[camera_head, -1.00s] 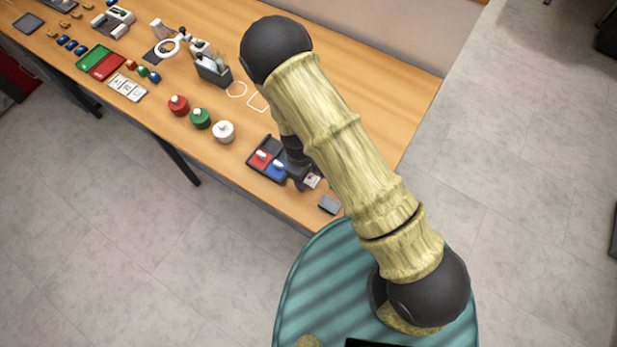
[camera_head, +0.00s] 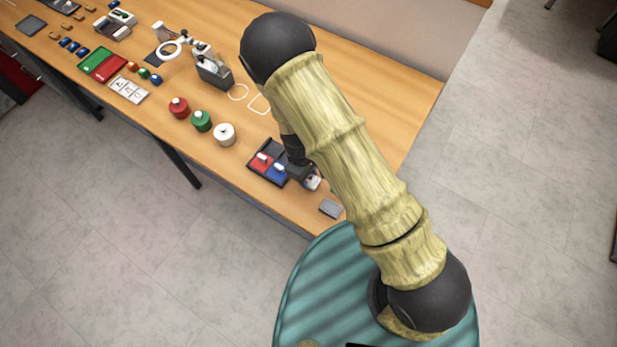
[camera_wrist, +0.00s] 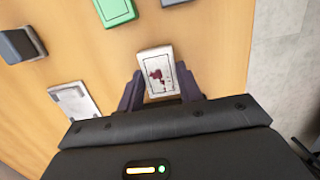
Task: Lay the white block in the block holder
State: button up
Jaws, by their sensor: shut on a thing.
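The white block (camera_wrist: 157,75) has a dark red mark and a thin border on its face. My gripper (camera_wrist: 160,88) is shut on it, with a dark finger on each side in the wrist view. In the head view, the white block (camera_head: 313,184) shows only in part below my gripper (camera_head: 303,176), near the table's front edge. A dark tray (camera_head: 287,181) with red and blue pieces lies just left of my gripper; I cannot tell if it is the block holder. My arm hides part of this area.
In the wrist view, a grey-white plate (camera_wrist: 75,101), a dark block (camera_wrist: 20,45) and a green piece (camera_wrist: 115,11) lie nearby. A grey pad (camera_head: 330,208) lies near the table's front edge. Red (camera_head: 179,108), green (camera_head: 201,121) and white (camera_head: 224,134) round pieces stand left.

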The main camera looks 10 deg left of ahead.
aim_at(309, 178)
notch_tip(309, 178, up, 8)
jog(key=shift+r+b, duration=0.2)
jog(key=shift+b, duration=0.75)
jog(key=shift+d, duration=0.1)
